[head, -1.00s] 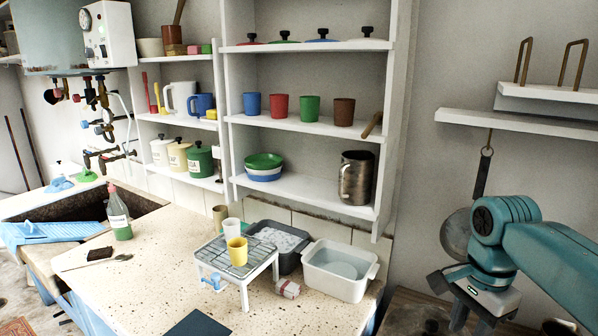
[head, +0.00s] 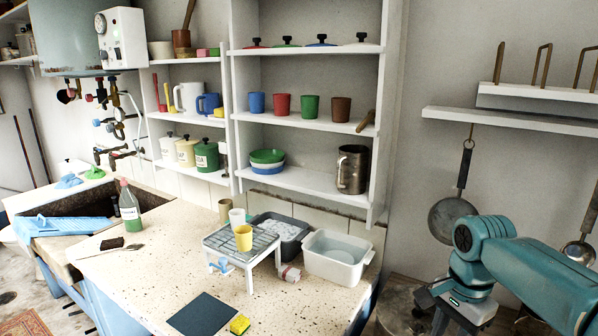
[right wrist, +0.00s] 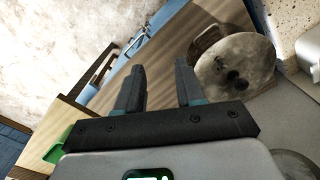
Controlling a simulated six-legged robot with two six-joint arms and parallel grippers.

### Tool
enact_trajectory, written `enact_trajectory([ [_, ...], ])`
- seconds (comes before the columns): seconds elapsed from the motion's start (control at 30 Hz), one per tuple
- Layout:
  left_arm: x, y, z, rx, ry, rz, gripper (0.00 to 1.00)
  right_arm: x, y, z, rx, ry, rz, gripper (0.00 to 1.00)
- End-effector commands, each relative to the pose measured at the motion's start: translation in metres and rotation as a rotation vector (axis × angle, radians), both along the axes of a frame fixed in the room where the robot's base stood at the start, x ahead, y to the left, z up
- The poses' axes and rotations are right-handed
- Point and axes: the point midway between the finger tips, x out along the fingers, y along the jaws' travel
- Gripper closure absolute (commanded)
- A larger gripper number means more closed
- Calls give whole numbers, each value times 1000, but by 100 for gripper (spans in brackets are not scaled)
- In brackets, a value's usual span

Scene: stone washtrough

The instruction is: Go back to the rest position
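My right arm comes in from the right in the head view, and its gripper (head: 440,318) hangs low at the bottom edge, right of the counter and partly cut off. In the right wrist view the two dark fingers of my right gripper (right wrist: 159,88) stand apart with nothing between them. A wooden surface and a round grey, stained object (right wrist: 235,68) lie beyond the fingers. I do not see my left gripper in either view.
A pan (head: 452,218) hangs behind my right arm. Shelves (head: 300,120) stand behind.

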Motion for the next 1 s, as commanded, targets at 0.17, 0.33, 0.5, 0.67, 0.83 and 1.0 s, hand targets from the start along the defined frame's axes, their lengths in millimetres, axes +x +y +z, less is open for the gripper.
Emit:
enact_trajectory([
  [0.17, 0, 0, 0, 0, -1, 0, 57, 9, 19, -55, 40, -2, 133, 63],
  [0.33, 0, 0, 0, 0, 0, 0, 57, 9, 42, -119, 94, -16, 281, 63],
  [0.5, 0, 0, 0, 0, 0, 0, 57, -18, 79, -213, 183, -44, 477, 63],
  [0.67, 0, 0, 0, 0, 0, 0, 57, -92, 122, -314, 277, -110, 688, 63],
  [0.83, 0, 0, 0, 0, 0, 0, 57, -175, 145, -363, 296, -175, 840, 63],
  [1.0, 0, 0, 0, 0, 0, 0, 57, -215, 150, -373, 277, -203, 915, 63],
])
